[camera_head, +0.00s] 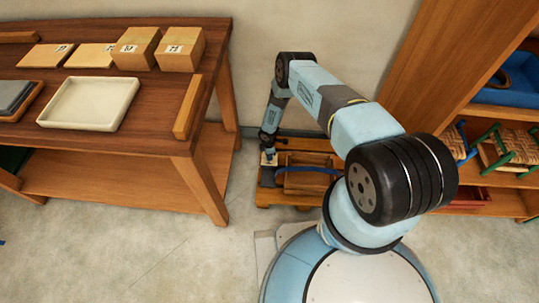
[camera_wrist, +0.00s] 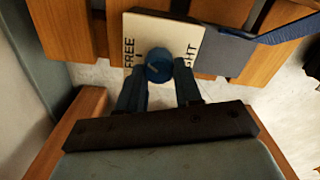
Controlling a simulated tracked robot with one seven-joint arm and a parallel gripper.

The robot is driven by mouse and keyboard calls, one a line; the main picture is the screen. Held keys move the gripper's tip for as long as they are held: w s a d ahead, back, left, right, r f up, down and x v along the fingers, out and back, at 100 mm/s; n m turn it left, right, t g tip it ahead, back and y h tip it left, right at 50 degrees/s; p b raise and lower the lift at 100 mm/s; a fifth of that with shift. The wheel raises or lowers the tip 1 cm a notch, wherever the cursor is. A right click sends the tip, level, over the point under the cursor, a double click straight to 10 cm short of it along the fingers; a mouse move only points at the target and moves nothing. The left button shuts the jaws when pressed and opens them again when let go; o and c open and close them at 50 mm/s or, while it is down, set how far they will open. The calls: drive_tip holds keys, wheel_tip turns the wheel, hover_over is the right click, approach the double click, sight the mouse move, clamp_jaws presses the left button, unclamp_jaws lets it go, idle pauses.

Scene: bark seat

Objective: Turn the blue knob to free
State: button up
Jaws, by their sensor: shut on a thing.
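The blue knob (camera_wrist: 159,67) sits on a pale plate (camera_wrist: 150,30) in the wrist view. The plate carries the word FREE on the left and letters ending in "GHT" on the right, partly hidden by a finger. My gripper (camera_wrist: 160,80) has its two dark fingers on either side of the knob, shut on it. In the head view my gripper (camera_head: 268,153) reaches down to the left end of a low wooden bench (camera_head: 305,157) on the floor. The knob cannot be made out there. Which way the knob points is too dark to tell.
A blue strap (camera_wrist: 290,30) runs beside the plate. A shelf (camera_head: 505,200) with small woven stools stands right. Open floor (camera_head: 150,245) lies in front.

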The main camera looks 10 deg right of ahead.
drive_tip(key=n, duration=0.1)
drive_tip(key=s+n, duration=0.1)
drive_tip(key=n, duration=0.1)
drive_tip(key=shift+d+f+n, duration=0.1)
drive_tip(key=shift+f+n, duration=0.1)
drive_tip(key=shift+n, duration=0.1)
drive_tip(key=shift+s+d+n, duration=0.1)
drive_tip(key=shift+n, duration=1.4)
drive_tip(key=o, duration=1)
drive_tip(key=shift+w+r, duration=0.1)
drive_tip(key=shift+w, duration=0.15)
drive_tip(key=shift+o, duration=0.2)
drive_tip(key=shift+w, duration=0.1)
